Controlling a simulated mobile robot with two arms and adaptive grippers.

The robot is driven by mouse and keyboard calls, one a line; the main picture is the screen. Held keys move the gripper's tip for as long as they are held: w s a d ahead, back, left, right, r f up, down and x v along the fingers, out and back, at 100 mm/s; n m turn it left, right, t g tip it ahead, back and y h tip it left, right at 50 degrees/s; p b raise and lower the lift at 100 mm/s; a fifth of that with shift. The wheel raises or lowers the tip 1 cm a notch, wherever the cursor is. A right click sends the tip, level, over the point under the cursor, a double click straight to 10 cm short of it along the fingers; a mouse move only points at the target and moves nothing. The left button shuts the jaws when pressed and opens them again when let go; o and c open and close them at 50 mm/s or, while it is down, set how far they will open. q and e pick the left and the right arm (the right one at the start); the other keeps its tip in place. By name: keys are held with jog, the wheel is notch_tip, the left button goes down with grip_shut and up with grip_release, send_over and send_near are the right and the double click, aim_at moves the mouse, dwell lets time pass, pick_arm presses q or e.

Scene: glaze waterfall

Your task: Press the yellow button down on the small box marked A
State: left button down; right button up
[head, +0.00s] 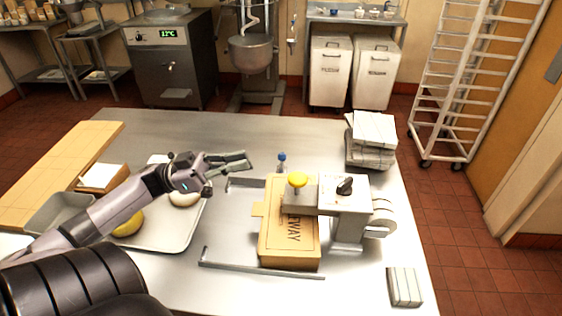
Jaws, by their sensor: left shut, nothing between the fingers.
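The yellow button (297,179) is a round cap standing up on a small grey block (299,197), right of the middle of the head view. No letter A can be read on the block. The block is beside a white box-shaped unit (345,206) with a black knob (345,185) on top. My left gripper (247,161) is shut and empty, left of the button and farther back, apart from it. It points to the right. My right gripper is not in view.
A brown carton (285,250) lies under the block, between metal rails (262,270). A small blue-topped item (282,160) stands between gripper and button. A tray (165,238) with round dough-like pieces lies under my left arm. Stacked white packs (372,135) stand back right.

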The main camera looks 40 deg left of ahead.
pick_arm(q)
jog(key=p+x, duration=0.2)
jog(key=x, duration=0.3)
notch_tip(320, 180, up, 2)
jog(key=p, duration=0.2)
send_over(297, 192)
jog(key=s+a, duration=0.1)
jog(key=a, duration=0.1)
jog(key=f, duration=0.3)
jog(key=shift+s+a, duration=0.1)
jog(key=shift+a, duration=0.1)
jog(key=shift+s+f, duration=0.1)
jog(key=shift+f, duration=0.6)
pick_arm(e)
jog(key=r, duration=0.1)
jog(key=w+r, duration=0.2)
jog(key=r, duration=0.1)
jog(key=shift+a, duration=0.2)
